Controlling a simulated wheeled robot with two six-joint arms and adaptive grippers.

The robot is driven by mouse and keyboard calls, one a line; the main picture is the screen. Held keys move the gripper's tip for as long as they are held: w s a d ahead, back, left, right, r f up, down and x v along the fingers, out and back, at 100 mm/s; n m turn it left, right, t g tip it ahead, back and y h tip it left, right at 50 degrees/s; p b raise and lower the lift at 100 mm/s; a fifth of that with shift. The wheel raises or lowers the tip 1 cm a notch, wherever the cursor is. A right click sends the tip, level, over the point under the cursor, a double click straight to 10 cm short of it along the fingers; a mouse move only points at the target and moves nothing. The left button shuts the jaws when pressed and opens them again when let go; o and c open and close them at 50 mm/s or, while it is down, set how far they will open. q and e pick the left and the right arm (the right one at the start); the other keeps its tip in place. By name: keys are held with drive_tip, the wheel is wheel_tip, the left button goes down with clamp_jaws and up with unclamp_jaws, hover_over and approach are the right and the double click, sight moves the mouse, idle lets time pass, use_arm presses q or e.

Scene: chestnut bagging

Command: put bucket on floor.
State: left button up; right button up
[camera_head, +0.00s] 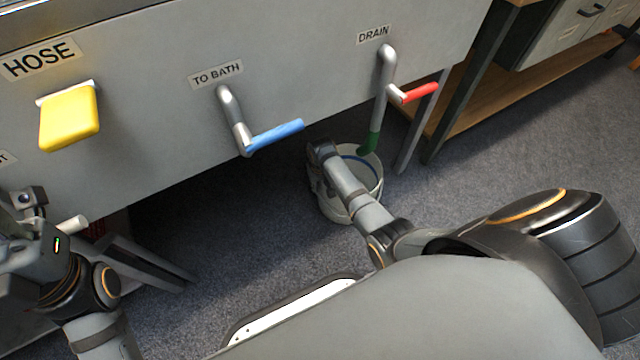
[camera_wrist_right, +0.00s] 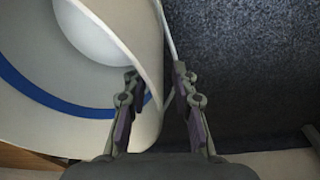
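The white bucket (camera_head: 337,209) with a blue band inside stands below the drain outlet, at or close to the floor; its base contact is hard to see. It also fills the left of the right wrist view (camera_wrist_right: 75,125). My right gripper (camera_head: 318,152) is at the bucket's left rim. In the right wrist view its fingers (camera_wrist_right: 157,82) straddle the bucket wall, one inside and one outside. Whether both press on the wall is unclear. My left gripper (camera_head: 38,212) is at the left edge, away from the bucket, its fingers not clear.
The tub's grey panel (camera_head: 165,115) carries a yellow hose handle (camera_head: 70,118), a blue bath lever (camera_head: 275,136) and a red drain lever (camera_head: 420,92). A green-tipped drain pipe (camera_head: 372,140) reaches down to the bucket. A wooden-shelved bench (camera_head: 490,95) stands right. Carpet (camera_head: 455,170) is clear to the bucket's right.

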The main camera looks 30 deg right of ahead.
drive_tip(key=shift+r, duration=0.1)
wheel_tip(320, 180, up, 8)
drive_tip(key=p, duration=0.5)
drive_tip(key=shift+s+a+f, duration=0.15)
drive_tip(key=shift+s+f, duration=0.1)
drive_tip(key=shift+s, duration=0.2)
